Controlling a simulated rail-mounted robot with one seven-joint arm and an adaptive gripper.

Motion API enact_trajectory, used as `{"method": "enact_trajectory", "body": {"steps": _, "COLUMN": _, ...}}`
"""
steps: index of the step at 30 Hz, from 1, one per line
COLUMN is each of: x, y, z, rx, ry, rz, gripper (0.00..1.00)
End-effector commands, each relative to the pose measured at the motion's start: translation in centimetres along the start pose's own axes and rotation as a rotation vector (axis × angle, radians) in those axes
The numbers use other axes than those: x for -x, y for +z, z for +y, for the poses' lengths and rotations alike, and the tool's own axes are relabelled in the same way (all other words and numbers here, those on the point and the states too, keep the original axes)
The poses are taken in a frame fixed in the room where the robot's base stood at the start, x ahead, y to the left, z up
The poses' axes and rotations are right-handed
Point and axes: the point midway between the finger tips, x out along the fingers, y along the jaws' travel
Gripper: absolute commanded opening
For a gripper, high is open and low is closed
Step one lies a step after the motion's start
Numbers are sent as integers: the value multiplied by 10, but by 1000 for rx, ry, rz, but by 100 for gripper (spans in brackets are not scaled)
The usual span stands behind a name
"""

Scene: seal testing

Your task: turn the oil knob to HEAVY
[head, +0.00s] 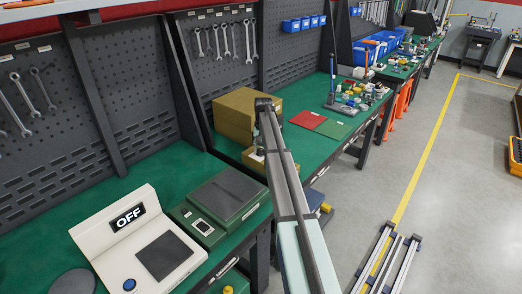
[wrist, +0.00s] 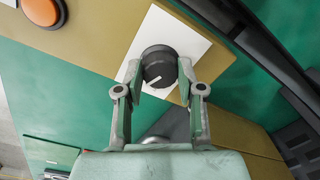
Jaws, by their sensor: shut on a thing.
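The oil knob (wrist: 159,62) is black and round with a white pointer line. It sits on a white plate (wrist: 188,38) on an ochre box face (wrist: 105,50) in the wrist view. My gripper (wrist: 160,80) has one finger on each side of the knob and is shut on it. The white line points toward the lower left in the wrist view. No lettering such as HEAVY is readable on the plate. In the head view the ochre box (head: 235,108) stands on the green bench, and my arm hides the knob and the fingers.
An orange push button (wrist: 42,10) is at the upper left of the wrist view. A dark perforated back panel rises behind.

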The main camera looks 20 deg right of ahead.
Motion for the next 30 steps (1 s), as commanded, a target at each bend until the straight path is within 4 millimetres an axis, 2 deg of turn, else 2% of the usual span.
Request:
{"method": "enact_trajectory", "body": {"steps": 10, "x": -2, "y": 1, "z": 0, "rx": -127, "ry": 1, "rz": 4, "gripper": 3}}
{"method": "enact_trajectory", "body": {"steps": 24, "x": -2, "y": 1, "z": 0, "rx": -143, "ry": 2, "rz": 4, "gripper": 3}}
{"method": "enact_trajectory", "body": {"steps": 25, "x": -2, "y": 1, "z": 0, "rx": -143, "ry": 2, "rz": 4, "gripper": 41}}
{"method": "enact_trajectory", "body": {"steps": 27, "x": -1, "y": 1, "z": 0, "rx": -143, "ry": 2, "rz": 4, "gripper": 63}}
{"method": "enact_trajectory", "body": {"steps": 30, "x": -1, "y": 1, "z": 0, "rx": -142, "ry": 1, "rz": 5, "gripper": 63}}
